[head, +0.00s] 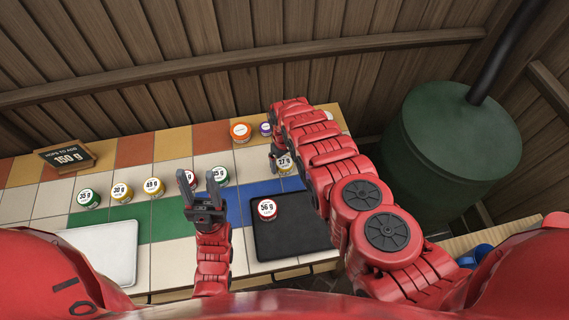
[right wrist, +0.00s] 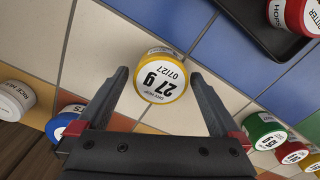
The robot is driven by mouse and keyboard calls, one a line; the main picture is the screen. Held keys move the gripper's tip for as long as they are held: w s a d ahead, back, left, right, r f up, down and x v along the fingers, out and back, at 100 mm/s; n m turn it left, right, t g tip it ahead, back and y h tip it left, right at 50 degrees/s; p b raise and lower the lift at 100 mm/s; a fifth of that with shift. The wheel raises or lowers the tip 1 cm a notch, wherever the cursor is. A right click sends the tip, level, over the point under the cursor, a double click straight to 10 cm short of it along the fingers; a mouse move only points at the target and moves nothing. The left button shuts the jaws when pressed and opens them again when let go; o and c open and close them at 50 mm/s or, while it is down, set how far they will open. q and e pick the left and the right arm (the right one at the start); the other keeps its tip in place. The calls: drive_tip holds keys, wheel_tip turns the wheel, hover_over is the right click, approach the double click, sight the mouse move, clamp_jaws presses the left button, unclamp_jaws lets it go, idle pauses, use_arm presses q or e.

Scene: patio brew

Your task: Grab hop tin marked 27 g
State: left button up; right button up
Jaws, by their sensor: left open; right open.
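The hop tin marked 27 g (head: 285,166) stands on the tiled counter, partly hidden by my right arm in the head view. In the right wrist view the 27 g tin (right wrist: 161,76) has a yellow body and a white lid. My right gripper (right wrist: 160,84) is open, with one finger on each side of the tin. Small gaps show between fingers and tin, though depth is hard to judge. My left gripper (head: 200,187) is open and empty above the counter, in front of a red tin (head: 186,177) and a green tin (head: 218,176).
A black tray (head: 290,240) holds a red 56 g tin (head: 267,209). A white tray (head: 105,248) lies at left. Tins marked 35 g (head: 88,198), 30 g (head: 121,191) and 49 g (head: 154,187) stand behind it.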

drive_tip(key=shift+f, duration=0.4)
drive_tip(key=c, duration=1.2)
drive_tip(key=shift+c, duration=0.2)
drive_tip(key=shift+r, duration=0.1)
